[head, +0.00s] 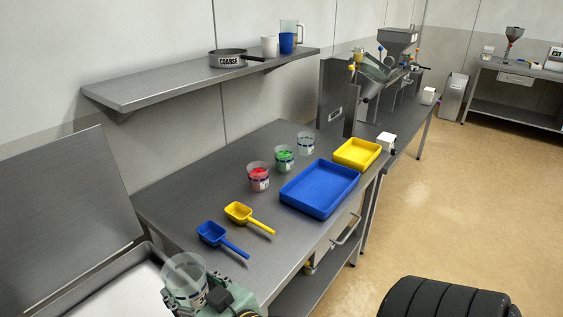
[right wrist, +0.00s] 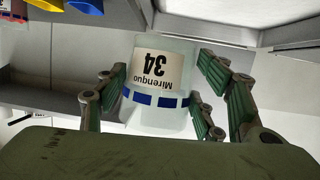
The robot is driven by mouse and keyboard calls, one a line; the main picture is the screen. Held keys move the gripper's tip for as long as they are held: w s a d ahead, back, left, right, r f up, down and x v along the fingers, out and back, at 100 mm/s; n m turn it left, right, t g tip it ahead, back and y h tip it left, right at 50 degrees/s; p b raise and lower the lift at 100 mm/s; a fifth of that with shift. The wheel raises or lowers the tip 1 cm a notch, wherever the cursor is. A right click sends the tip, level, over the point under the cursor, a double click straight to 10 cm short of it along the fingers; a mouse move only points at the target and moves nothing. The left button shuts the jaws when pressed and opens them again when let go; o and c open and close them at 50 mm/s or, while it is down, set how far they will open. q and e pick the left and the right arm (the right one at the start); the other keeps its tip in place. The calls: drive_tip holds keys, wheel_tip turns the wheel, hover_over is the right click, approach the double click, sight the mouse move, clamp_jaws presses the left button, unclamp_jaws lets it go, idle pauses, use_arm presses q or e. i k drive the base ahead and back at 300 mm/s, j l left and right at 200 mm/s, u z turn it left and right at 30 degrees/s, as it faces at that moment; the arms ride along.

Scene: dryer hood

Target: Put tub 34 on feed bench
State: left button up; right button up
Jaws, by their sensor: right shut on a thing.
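Tub 34 (head: 184,277) is a clear tub with a white label and blue marks. In the right wrist view the tub (right wrist: 160,85) shows "34" upside down. My right gripper (head: 205,298) is shut on it; the green-padded fingers (right wrist: 165,100) sit on both sides of it. It is at the near left, by the metal basin at the near end of the bench. No label names the feed bench; a bench with a steel hopper machine (head: 396,40) stands beyond the near bench (head: 180,190). My left gripper is not in view.
The near bench holds a blue scoop (head: 212,233), a yellow scoop (head: 238,212), tubs with red (head: 259,178) and green (head: 284,158) contents, a clear tub (head: 306,143), a blue tray (head: 319,190) and a yellow tray (head: 357,153). A wall shelf (head: 190,80) hangs above.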

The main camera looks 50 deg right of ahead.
sight(323, 140)
drive_tip(key=i+l, duration=0.1)
drive_tip(key=l, duration=0.35)
drive_tip(key=i+l+z, duration=0.15)
drive_tip(key=l, duration=0.7)
drive_tip(key=i+l+z, duration=0.1)
drive_tip(key=l, duration=0.3)
drive_tip(key=i+l, duration=0.2)
drive_tip(key=l, duration=0.2)
drive_tip(key=i+l+z, duration=0.15)
drive_tip(key=l, duration=0.3)
drive_tip(key=i+l, duration=0.15)
drive_tip(key=l, duration=0.25)
drive_tip(key=i+l+z, duration=0.1)
drive_tip(key=l, duration=0.3)
drive_tip(key=i, duration=0.05)
